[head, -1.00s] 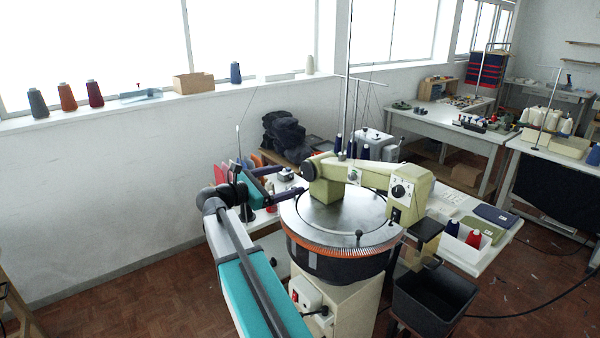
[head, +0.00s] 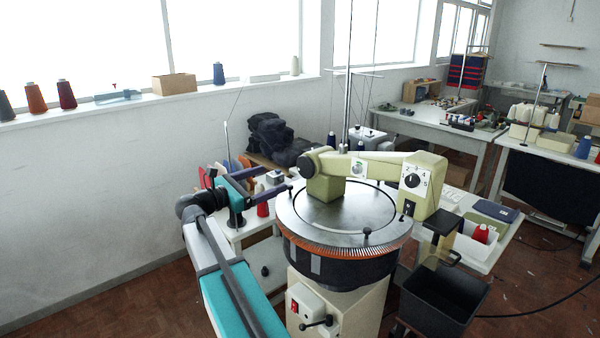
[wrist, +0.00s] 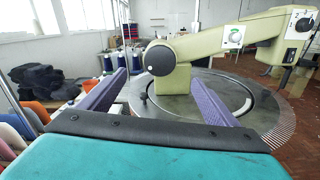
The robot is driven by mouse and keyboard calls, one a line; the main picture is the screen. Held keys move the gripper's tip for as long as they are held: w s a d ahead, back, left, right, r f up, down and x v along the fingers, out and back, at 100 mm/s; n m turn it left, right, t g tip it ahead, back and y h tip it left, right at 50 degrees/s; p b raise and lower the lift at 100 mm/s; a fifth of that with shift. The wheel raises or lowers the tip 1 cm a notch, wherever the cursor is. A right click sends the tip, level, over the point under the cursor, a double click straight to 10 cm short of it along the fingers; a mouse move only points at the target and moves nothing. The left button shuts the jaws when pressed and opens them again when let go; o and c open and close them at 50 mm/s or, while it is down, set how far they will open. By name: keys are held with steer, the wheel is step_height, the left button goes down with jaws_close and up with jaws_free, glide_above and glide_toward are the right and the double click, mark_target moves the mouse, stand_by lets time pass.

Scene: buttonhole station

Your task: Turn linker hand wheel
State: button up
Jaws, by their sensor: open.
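The round dial linker (head: 340,212) stands ahead of me, with a pale green arm across its metal plate. A dark round disc at the left end of that arm looks like the hand wheel (head: 306,163). In the wrist view the wheel appears between and beyond my gripper's fingertips (wrist: 156,80). Nothing is between the fingers, and I see no contact.
A small black post (head: 367,232) stands on the plate's rim. A black bin (head: 445,297) is at the linker's right. A side table with yarn cones and a dark cloth pile (head: 277,138) lie behind my gripper.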

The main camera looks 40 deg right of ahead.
mark_target(304, 166)
steer(key=shift+d, duration=0.1)
steer(key=d+p, duration=0.1)
steer(key=d, duration=0.3)
steer(key=d+p, duration=0.1)
steer(key=d, duration=0.4)
steer(key=s+d+p, duration=0.1)
steer(key=d, duration=0.3)
steer(key=shift+d, duration=0.35)
steer(key=c, duration=1)
